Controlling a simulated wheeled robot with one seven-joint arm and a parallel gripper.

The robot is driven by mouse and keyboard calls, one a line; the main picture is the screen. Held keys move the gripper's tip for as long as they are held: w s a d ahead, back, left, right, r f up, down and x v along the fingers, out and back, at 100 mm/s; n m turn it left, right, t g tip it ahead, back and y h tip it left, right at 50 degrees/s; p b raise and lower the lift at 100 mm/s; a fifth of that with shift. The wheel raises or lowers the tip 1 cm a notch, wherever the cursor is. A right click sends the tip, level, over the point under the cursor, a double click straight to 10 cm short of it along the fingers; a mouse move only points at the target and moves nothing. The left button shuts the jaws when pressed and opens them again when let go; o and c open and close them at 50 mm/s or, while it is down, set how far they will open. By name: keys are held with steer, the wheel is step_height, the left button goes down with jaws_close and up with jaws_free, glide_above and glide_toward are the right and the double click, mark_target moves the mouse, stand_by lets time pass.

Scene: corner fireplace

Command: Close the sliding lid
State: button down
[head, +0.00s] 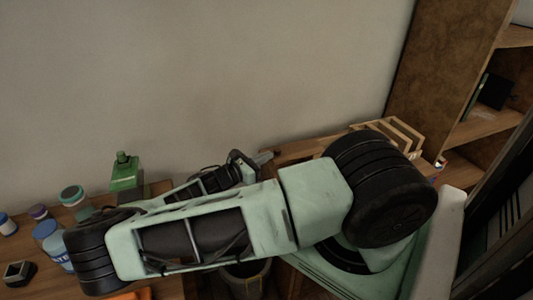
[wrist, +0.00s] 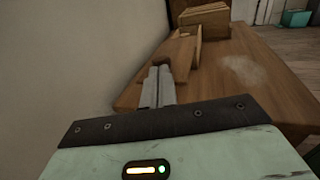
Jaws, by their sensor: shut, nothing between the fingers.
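A light wooden box (wrist: 207,20) stands on a wooden table in the wrist view. A flat wooden piece (wrist: 184,48) reaches from it toward my gripper; it may be the sliding lid, but I cannot tell for sure. In the head view the box (head: 402,132) shows partly behind my arm. My gripper (wrist: 158,85) has its two grey fingers together with nothing between them. The fingertips are close to the near end of the flat piece; whether they touch is unclear. In the head view my gripper (head: 264,157) points right toward the box, near the wall.
The wooden table (wrist: 245,65) has a clear top to the right of the box. A plain wall (wrist: 70,60) runs along the left. At the head view's left, several jars (head: 72,196) and a green bottle (head: 125,174) stand on another surface. A bookshelf (head: 440,60) stands at right.

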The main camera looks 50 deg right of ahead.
steer(key=shift+s+d, duration=0.1)
steer(key=shift+d, duration=0.4)
